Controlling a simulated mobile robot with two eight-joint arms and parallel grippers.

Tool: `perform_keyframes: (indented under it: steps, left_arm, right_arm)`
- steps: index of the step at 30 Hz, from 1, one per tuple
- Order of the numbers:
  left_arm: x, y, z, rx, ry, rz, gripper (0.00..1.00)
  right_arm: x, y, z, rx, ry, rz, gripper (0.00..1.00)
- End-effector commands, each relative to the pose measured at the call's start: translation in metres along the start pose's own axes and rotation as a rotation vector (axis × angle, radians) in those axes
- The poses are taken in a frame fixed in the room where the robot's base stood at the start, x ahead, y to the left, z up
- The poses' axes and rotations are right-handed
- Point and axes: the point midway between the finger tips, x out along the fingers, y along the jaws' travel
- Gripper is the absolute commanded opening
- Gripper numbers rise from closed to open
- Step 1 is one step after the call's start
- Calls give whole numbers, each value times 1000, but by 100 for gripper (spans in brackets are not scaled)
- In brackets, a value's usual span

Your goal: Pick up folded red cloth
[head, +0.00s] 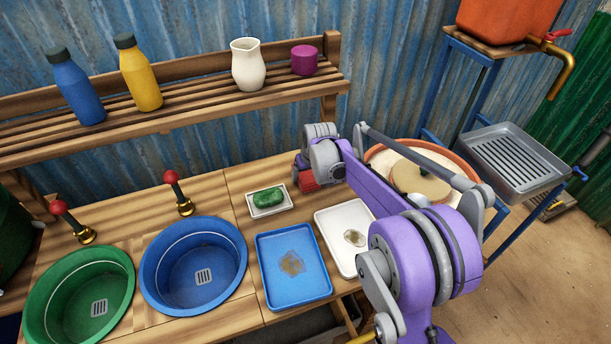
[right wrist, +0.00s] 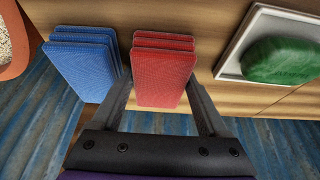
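The folded red cloth (right wrist: 164,75) lies in several layers on the wooden counter, in the middle of the right wrist view. In the head view a small part of the red cloth (head: 309,186) shows beside my right gripper (head: 318,172), which hides the rest. In the right wrist view my right gripper (right wrist: 158,85) has one finger on each side of the red cloth. The fingers are spread about as wide as the cloth, with the tips close to its sides. Whether they touch it is hard to tell. My left gripper is not in view.
A folded blue cloth (right wrist: 82,68) lies close beside the left finger. A green soap (head: 265,197) on a white dish (head: 285,207) is nearby. A blue tray (head: 310,290), a white tray (head: 330,219) and a blue basin (head: 160,285) stand in front. A slatted shelf (head: 200,110) runs behind.

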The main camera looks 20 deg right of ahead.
Motion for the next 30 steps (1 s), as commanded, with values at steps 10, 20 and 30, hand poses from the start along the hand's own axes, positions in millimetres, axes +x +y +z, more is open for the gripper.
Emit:
perform_keyframes:
  steps: [10, 20, 30]
  left_arm:
    - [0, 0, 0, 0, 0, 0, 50]
    - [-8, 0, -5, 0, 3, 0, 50]
    - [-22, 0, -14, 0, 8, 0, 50]
  right_arm:
    - [0, 0, 0, 0, 0, 0, 21]
    - [-12, -2, -5, -1, 1, 0, 21]
    - [-34, -7, -12, -2, 0, -1, 21]
